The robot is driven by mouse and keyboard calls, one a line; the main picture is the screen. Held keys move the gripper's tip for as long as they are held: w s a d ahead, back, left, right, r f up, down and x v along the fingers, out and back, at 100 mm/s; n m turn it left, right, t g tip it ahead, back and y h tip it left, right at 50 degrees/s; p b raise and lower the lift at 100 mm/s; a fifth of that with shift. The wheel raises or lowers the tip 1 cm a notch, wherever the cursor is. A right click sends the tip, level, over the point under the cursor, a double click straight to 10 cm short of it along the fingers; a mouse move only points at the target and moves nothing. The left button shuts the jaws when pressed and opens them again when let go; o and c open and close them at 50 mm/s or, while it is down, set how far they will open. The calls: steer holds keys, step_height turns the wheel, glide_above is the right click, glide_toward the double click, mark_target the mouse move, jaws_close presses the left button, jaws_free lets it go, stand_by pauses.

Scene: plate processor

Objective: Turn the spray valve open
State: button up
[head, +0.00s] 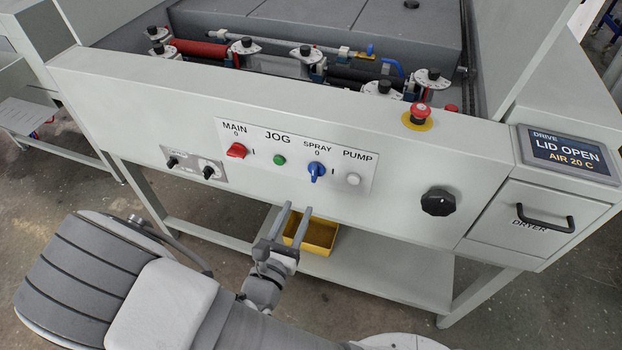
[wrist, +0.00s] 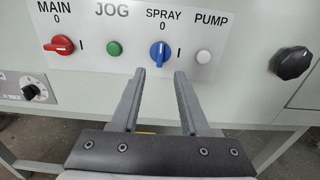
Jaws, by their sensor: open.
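A blue rotary knob labelled SPRAY (head: 317,171) is on the white panel of the machine front, with 0 above it and I at its right. Its grip stands about upright, in line with the 0. It also shows in the wrist view (wrist: 159,54). My gripper (head: 296,209) is open and empty, in front of the machine and below the panel. In the wrist view my gripper's two fingertips (wrist: 160,72) lie either side of the line below the blue knob, apart from it. A small blue handle (head: 392,66) shows at the end of a pipe inside the open machine.
A red MAIN knob (head: 236,150), green JOG button (head: 280,160) and white PUMP button (head: 353,179) sit close by. A black knob (head: 438,202) is farther right. A red emergency button (head: 419,112) is above. A yellow bin (head: 318,236) stands on the shelf below.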

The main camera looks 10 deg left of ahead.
mark_target(313, 176)
steer(key=w, duration=0.6)
steer(key=w+d, duration=0.1)
steer(key=w, duration=0.3)
jaws_close()
